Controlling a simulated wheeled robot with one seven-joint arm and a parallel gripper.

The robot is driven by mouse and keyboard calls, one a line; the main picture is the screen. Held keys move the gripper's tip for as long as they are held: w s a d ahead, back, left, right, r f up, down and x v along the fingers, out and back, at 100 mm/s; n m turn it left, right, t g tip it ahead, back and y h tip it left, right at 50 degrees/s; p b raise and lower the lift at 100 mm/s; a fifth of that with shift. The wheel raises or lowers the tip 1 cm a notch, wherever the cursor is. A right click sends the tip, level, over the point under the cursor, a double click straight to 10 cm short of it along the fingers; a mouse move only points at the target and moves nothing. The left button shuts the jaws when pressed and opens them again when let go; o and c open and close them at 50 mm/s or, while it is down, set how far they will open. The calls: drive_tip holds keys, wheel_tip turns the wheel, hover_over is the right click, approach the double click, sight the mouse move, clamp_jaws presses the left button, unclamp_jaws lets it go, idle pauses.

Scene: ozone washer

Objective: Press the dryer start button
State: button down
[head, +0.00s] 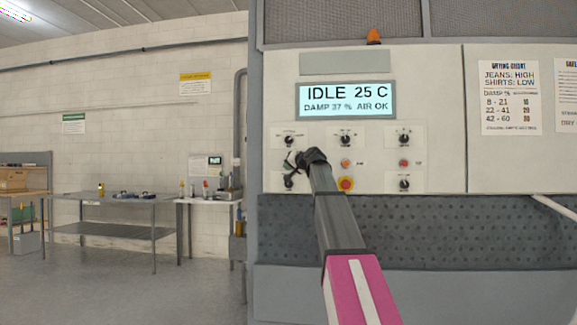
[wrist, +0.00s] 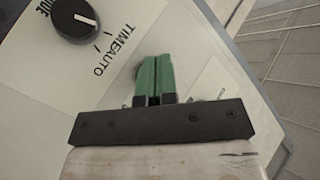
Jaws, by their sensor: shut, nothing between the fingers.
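The dryer's control panel (head: 375,140) faces me, and its display (head: 346,99) reads "IDLE 25 C" and "DAMP 37 % AIR OK". My gripper (head: 289,161) is over the left column of controls, between an upper and a lower knob. In the wrist view its green fingers (wrist: 154,60) are shut together with nothing between them, with their tips close to the panel. The start button cannot be made out; my fingers and wrist cover that spot. I cannot tell whether the fingertips touch the panel.
An orange button (head: 345,163), a red button (head: 403,162) and a red emergency stop (head: 346,184) on yellow sit right of my gripper. A black knob (wrist: 75,18) is at upper left in the wrist view. A drying chart (head: 510,97) hangs right; metal tables (head: 110,198) stand left.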

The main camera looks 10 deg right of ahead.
drive_tip(key=shift+w+d, duration=0.15)
drive_tip(key=shift+w, duration=0.3)
idle(0.8)
drive_tip(key=shift+s, duration=0.1)
drive_tip(key=shift+s+a, duration=0.3)
drive_tip(key=shift+s, duration=0.45)
drive_tip(key=shift+s, duration=0.1)
drive_tip(key=s, duration=0.1)
drive_tip(key=s+a, duration=0.1)
drive_tip(key=s, duration=0.2)
drive_tip(key=shift+s+a, duration=0.25)
drive_tip(key=shift+s, duration=0.05)
idle(0.8)
